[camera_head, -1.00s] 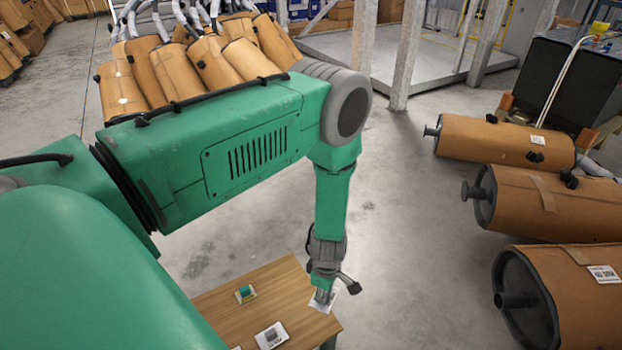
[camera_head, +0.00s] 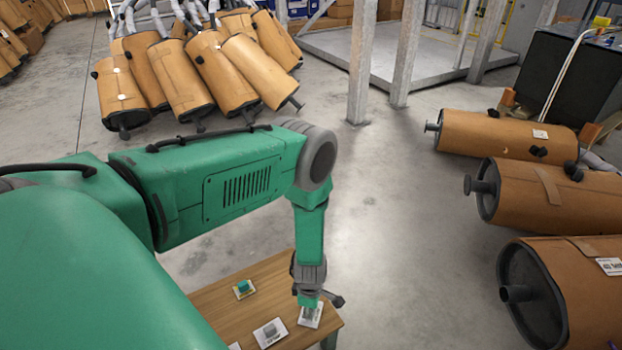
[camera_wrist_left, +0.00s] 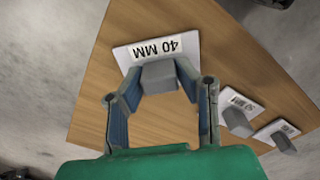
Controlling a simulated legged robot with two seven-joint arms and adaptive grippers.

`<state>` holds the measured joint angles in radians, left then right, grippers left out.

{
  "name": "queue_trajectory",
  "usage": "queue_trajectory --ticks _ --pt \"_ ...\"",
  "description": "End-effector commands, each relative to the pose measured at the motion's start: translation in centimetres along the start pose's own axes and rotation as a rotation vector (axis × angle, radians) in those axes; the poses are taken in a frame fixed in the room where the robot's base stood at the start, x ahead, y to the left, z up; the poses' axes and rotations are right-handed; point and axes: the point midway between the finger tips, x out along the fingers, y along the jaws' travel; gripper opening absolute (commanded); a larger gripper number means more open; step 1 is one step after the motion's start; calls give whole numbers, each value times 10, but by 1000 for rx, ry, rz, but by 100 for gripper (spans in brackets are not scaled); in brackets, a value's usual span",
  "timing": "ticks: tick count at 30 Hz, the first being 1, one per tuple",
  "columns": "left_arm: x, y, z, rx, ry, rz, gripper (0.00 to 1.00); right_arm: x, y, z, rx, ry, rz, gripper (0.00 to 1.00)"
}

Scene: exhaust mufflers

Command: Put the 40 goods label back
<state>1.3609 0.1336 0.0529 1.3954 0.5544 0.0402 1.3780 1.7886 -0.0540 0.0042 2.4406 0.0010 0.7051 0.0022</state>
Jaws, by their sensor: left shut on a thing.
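The 40 MM label (camera_wrist_left: 156,50) is a white plate with a grey block on it, at the edge of the wooden table (camera_wrist_left: 165,115) in the left wrist view. My left gripper (camera_wrist_left: 158,85) is shut on the grey block. In the head view, the left gripper (camera_head: 308,303) points down at the table's right end. The label (camera_head: 311,318) shows under its fingertips. Whether the label touches the tabletop or is slightly above it, I cannot tell. My right gripper is not in view.
Several brown mufflers (camera_head: 540,195) lie at the right, and more mufflers (camera_head: 220,75) lean at the back left. Grey floor separates them from the table.

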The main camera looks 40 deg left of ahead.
Motion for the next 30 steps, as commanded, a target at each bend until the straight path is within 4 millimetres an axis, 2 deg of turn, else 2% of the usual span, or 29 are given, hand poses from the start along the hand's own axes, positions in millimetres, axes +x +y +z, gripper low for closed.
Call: queue_trajectory --ticks 5,6,7,16,19,23,30 --pt "-2 1 0 -1 1 3 13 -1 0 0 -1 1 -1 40" --pt "-2 1 0 -1 2 3 41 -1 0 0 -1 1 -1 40" --pt "-3 1 0 -1 2 3 48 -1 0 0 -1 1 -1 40" --pt "-4 0 1 0 2 3 48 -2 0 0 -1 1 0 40" --pt "-10 1 1 -1 1 2 48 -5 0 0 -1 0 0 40" --pt "-32 1 1 -1 0 2 48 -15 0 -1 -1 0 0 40" --pt "-85 2 2 -2 0 4 48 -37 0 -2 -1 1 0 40"
